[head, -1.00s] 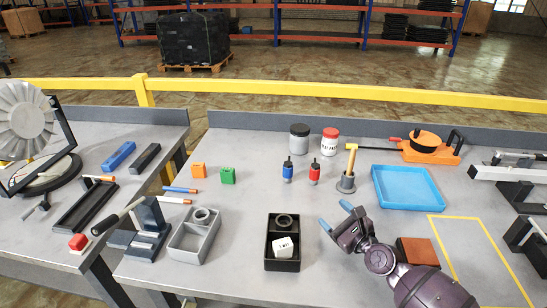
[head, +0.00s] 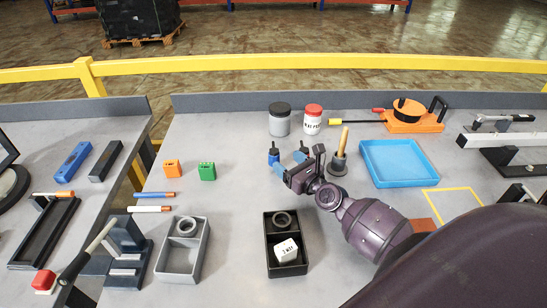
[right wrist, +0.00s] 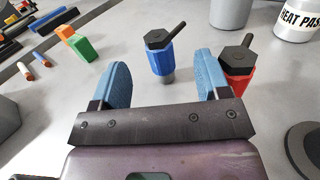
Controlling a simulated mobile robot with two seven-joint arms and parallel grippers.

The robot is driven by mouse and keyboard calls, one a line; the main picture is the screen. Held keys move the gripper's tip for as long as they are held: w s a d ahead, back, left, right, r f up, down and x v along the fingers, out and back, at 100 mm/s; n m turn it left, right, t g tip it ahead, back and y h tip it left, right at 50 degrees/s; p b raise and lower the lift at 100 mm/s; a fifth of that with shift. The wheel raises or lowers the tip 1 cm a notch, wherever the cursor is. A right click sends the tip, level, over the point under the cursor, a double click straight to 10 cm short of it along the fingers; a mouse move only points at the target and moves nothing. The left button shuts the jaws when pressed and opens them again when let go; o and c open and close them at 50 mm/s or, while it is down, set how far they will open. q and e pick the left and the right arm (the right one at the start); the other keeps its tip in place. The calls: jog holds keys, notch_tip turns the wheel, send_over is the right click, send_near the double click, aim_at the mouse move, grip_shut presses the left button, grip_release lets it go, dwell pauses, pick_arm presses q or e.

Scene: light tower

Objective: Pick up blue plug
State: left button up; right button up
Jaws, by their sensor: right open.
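The blue plug (head: 273,157) stands upright on the table, with a black hexagonal top and a thin black stem. In the right wrist view the blue plug (right wrist: 160,60) shows between the two blue fingers, with clear space on both sides. My right gripper (head: 286,162) is open and empty, right at the plug in the head view; in the wrist view the gripper (right wrist: 161,72) points at it. The red plug (right wrist: 240,84) stands just outside the right finger and is partly covered by it. In the head view my gripper hides most of the red plug. My left gripper is not in view.
A wooden-handled tool (head: 340,150) in a round base, a grey jar (head: 279,122) and a white, red-lidded jar (head: 312,122) stand nearby. A black bin (head: 270,262) lies in front. Orange (head: 172,168) and green (head: 207,171) blocks are left, with bare table between.

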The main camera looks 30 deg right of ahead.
aim_at(275, 150)
jog(key=shift+w, duration=0.6)
jog(key=shift+w+a+r, duration=0.1)
jog(key=shift+w+r, duration=0.05)
jog(key=shift+w, duration=0.15)
jog(key=w, duration=0.3)
jog(key=shift+w+a+r+p, duration=0.15)
jog(key=shift+a+r+p, duration=0.05)
jog(key=shift+p, duration=0.2)
jog(key=shift+w+f, duration=0.1)
jog(key=shift+w, duration=0.55)
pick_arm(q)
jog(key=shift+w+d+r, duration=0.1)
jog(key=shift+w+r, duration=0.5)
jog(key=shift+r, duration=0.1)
pick_arm(e)
jog(key=c, duration=1.1)
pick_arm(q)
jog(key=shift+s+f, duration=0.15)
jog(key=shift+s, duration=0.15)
